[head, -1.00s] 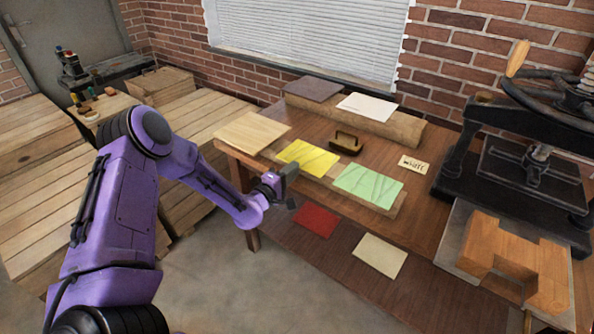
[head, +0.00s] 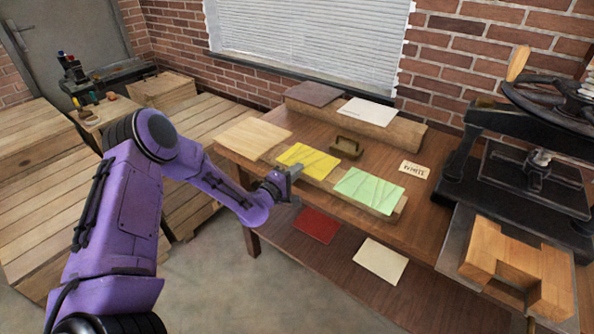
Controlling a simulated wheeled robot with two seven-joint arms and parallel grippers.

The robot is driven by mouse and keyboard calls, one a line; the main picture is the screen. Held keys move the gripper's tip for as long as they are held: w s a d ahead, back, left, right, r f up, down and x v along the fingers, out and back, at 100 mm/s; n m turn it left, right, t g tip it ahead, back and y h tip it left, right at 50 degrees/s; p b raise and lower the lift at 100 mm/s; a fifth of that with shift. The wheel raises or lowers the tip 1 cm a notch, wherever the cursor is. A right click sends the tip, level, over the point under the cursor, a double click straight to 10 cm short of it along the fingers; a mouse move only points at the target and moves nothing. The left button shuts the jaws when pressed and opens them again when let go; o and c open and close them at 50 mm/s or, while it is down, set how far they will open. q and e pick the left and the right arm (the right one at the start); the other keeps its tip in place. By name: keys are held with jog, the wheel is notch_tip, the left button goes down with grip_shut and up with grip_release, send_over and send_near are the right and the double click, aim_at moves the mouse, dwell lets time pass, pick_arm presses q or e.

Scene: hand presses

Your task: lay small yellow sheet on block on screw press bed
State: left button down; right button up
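The yellow sheet (head: 309,160) lies flat on a wooden board near the table's front left edge, beside a green sheet. My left gripper (head: 296,171) is at the near edge of the yellow sheet, overlapping it in the picture. I cannot tell whether its fingers touch the sheet or are open or shut. The black screw press (head: 520,160) stands at the right. A notched wooden block (head: 490,246) rests on the press's grey bed plate (head: 455,232), its top bare. My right gripper is not in view.
The green sheet (head: 368,190) lies right of the yellow one. A brown handled tool (head: 346,147) and a small card (head: 415,170) lie behind. Red (head: 316,226) and cream (head: 381,261) sheets lie on a lower shelf. A raised wooden block (head: 385,133) stands at the back.

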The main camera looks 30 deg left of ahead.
pick_arm(q)
notch_tip(320, 180, up, 2)
jog(key=shift+r+p, duration=0.2)
jog(key=shift+p, duration=0.3)
jog(key=shift+s, duration=0.1)
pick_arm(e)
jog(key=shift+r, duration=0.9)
pick_arm(q)
jog(key=shift+f, duration=0.1)
jog(key=s+a+r+p, duration=0.1)
jog(key=s+p, duration=0.3)
jog(key=s, duration=0.7)
jog(key=s+r+p, duration=0.2)
jog(key=s+p, duration=0.3)
jog(key=s, duration=0.5)
jog(key=shift+s+a, duration=0.35)
jog(key=shift+s, duration=0.05)
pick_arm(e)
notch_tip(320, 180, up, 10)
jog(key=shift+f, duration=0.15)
